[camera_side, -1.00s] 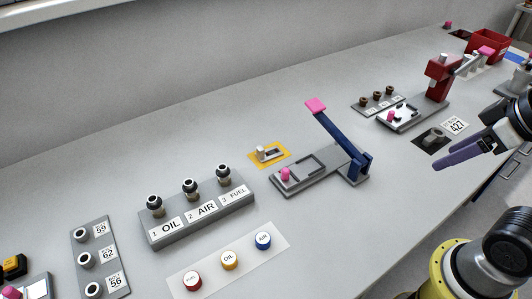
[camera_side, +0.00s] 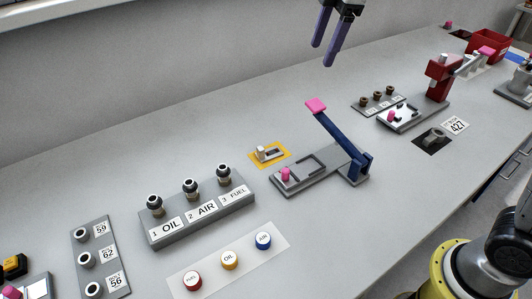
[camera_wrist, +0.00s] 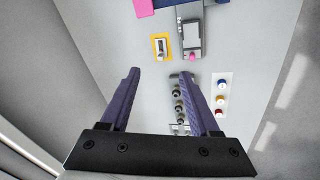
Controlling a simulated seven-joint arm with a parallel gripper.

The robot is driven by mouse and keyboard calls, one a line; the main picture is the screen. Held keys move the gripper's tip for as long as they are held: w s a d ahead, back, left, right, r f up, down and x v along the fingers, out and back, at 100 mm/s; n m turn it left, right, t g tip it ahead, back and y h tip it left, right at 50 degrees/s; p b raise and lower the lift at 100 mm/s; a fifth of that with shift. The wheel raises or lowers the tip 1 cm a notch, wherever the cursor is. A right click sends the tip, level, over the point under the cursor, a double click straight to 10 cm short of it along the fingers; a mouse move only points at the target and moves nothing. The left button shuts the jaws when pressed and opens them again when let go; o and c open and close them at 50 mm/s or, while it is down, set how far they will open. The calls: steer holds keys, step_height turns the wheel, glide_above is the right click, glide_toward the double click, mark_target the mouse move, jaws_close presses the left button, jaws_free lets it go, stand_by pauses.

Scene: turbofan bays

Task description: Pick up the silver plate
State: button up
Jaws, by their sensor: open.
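My gripper (camera_side: 324,54) is open and empty, high above the bench, behind and to the right of the plate in the side view. In the wrist view its two purple fingers (camera_wrist: 161,74) stand wide apart with nothing between them.
A grey press base (camera_side: 325,168) with a blue lever (camera_side: 335,132) and pink handle stands right beside the pad. A grey rack (camera_side: 200,213) of several dark-topped fittings is to the left. Coloured caps (camera_side: 229,260) lie in front. A red press (camera_side: 438,78) stands farther right.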

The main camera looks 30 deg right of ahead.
steer(key=w+a+f+n+g, duration=0.1)
steer(key=w+a+f, duration=0.3)
steer(key=w+f, duration=0.15)
steer(key=n+g, duration=0.1)
steer(key=g, duration=0.1)
glide_above(262, 148)
step_height(262, 148, down, 19)
steer(key=shift+r, duration=0.15)
steer(key=shift+f, duration=3.05)
steer(key=shift+r, duration=0.1)
jaws_close()
